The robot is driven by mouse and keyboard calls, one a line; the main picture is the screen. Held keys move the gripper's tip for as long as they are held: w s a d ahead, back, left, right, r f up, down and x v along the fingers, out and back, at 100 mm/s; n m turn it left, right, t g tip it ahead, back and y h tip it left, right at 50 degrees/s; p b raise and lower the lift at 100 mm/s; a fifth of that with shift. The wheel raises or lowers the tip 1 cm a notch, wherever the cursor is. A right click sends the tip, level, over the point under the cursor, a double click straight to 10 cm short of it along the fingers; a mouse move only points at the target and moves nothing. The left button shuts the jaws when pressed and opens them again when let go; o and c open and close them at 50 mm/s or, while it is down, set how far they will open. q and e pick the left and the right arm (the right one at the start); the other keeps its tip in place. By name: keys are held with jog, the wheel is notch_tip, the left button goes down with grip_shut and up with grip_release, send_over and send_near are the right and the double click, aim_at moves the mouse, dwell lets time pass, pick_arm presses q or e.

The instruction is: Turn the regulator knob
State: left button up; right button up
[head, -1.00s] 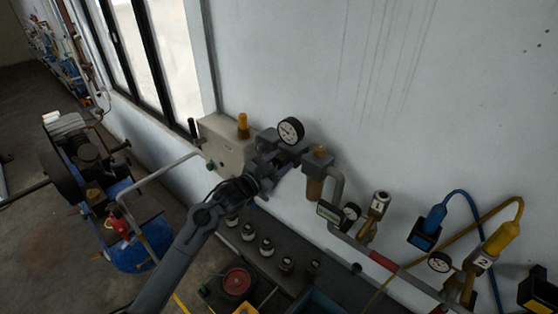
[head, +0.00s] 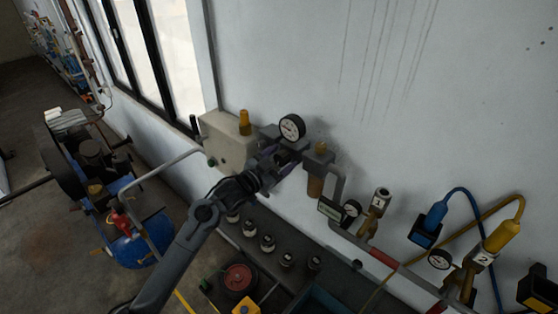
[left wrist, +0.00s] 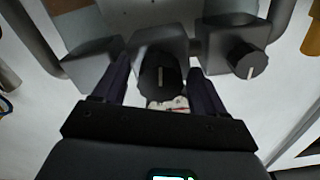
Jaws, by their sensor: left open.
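A dark round regulator knob (left wrist: 160,74) with a white pointer line sits on a grey block in the left wrist view. The open fingers of my left gripper (left wrist: 157,82) stand on either side of it, with the knob between them; I cannot tell whether they touch it. In the head view my left gripper (head: 282,158) is at the wall fitting below a round pressure gauge (head: 292,127) and hides the knob. A second dark knob (left wrist: 249,62) with a white line is to the right in the left wrist view. My right gripper is not in view.
A beige box (head: 226,140) with a yellow top piece is left of the gripper. A brass-topped filter unit (head: 319,158) and pipe are close on its right. A dark bench (head: 335,270) with several small fittings lies below. The wall above is clear.

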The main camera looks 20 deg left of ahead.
pick_arm(q)
jog(key=b+v, duration=0.2)
jog(key=v, duration=0.8)
jog(key=shift+s+a+b, duration=0.2)
jog(key=shift+s+b, duration=0.15)
jog(key=shift+b, duration=0.05)
